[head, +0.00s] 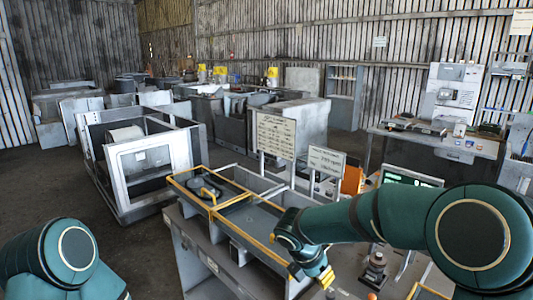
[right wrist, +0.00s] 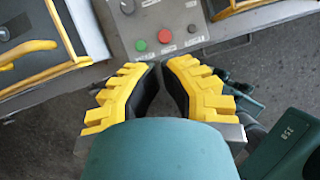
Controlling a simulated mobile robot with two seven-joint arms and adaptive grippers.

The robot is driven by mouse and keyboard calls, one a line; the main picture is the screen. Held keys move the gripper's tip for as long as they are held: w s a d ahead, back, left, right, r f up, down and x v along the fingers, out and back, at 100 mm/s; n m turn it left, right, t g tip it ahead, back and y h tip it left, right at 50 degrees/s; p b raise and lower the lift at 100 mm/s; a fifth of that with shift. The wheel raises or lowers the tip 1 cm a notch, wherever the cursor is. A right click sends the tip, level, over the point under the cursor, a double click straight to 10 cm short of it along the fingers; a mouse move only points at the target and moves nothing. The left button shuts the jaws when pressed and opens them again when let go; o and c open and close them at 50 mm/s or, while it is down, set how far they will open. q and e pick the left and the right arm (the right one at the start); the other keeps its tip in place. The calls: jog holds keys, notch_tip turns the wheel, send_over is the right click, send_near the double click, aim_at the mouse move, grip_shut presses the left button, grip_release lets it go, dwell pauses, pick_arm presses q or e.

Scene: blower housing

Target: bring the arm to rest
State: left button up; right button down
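My right arm reaches in from the right of the head view, over the workbench. Its right gripper (head: 326,277) has yellow fingers and points down beside the yellow-edged tray. In the right wrist view the fingertips of the right gripper (right wrist: 160,66) come together with nothing visible between them. They lie just in front of a grey control panel (right wrist: 120,40) with a green button (right wrist: 141,45) and a red button (right wrist: 165,36); the height above it is hard to tell. My left arm shows only as a teal link at the lower left of the head view; its gripper is out of frame.
A tray with yellow edges (head: 213,212) sits on the grey workbench (head: 186,238), left of the right gripper. Two sign boards (head: 276,136) (head: 326,160) stand behind it. A white-framed machine (head: 150,168) stands further left. Dark floor is clear at the left.

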jog(key=s+a+f+m+y+b, duration=0.1)
jog(key=s+f+m+y+b, duration=0.1)
jog(key=s+f+m, duration=0.4)
jog(key=s+a+f+m+y+b, duration=0.1)
jog(key=s+f+m+y+b, duration=0.2)
jog(key=f+m, duration=0.9)
jog(key=s+a+f+m+y+b, duration=0.1)
jog(key=s+f+m+y+b, duration=0.2)
jog(key=f, duration=1.5)
jog(key=s+m+b, duration=0.3)
jog(key=s+m, duration=0.3)
jog(key=s, duration=0.2)
jog(key=shift+s+f, duration=0.2)
